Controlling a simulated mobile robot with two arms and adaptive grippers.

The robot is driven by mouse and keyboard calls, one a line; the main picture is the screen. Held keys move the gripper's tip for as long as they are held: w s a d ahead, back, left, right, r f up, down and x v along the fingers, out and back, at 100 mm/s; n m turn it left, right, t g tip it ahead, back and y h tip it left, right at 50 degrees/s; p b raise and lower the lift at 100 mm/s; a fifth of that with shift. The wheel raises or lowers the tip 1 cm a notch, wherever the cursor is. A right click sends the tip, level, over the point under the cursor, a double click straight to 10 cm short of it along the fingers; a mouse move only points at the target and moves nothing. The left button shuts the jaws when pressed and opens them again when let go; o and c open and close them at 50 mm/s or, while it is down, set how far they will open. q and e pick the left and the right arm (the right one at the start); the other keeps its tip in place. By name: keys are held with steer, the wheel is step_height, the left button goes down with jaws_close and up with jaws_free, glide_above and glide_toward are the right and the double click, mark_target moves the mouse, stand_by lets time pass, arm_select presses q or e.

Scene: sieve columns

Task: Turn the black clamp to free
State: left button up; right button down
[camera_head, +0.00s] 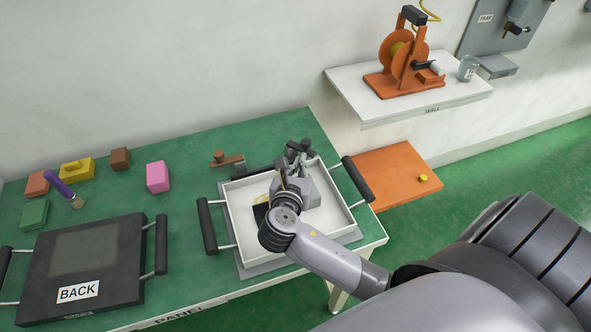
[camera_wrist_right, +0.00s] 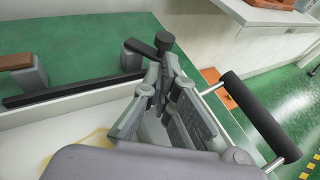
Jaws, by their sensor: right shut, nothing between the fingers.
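The black clamp (camera_wrist_right: 141,48) sits behind the white tray's back edge, with a black arm, an upright black knob and a grey base. The white tray (camera_head: 237,215) lies below the gripper, with a black handle on each side. My left gripper is not in view.
A brown clamp (camera_head: 228,160) stands left of the black one. A black framed panel marked BACK (camera_head: 103,255) and several coloured blocks lie on the green table's left. An orange board (camera_head: 390,172) is right of the tray. A wall shelf (camera_head: 400,105) holds an orange reel device.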

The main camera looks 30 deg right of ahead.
mark_target(304, 150)
steer(key=x, duration=0.4)
steer(key=shift+a, duration=0.1)
steer(key=shift+w+d+f, duration=0.15)
steer(key=shift+w+d, duration=0.05)
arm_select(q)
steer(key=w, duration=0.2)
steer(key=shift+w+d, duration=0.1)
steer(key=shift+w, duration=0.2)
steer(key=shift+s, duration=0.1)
